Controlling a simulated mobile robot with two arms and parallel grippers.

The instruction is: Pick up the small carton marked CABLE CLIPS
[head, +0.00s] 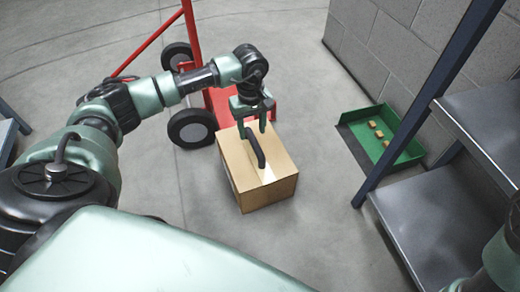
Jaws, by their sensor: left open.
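A brown cardboard carton (262,192) stands on the floor in the middle of the head view. No lettering on it can be read, so I cannot tell whether it is marked CABLE CLIPS. I cannot tell whether the fingertips touch the carton. My right gripper is out of view.
A red hand truck (191,40) with dark wheels (192,128) stands behind the carton. A green tray (402,153) holding several small tan blocks (379,134) lies by the block wall. A grey-shelved rack (425,228) with a blue post is at right. Floor left of the carton is clear.

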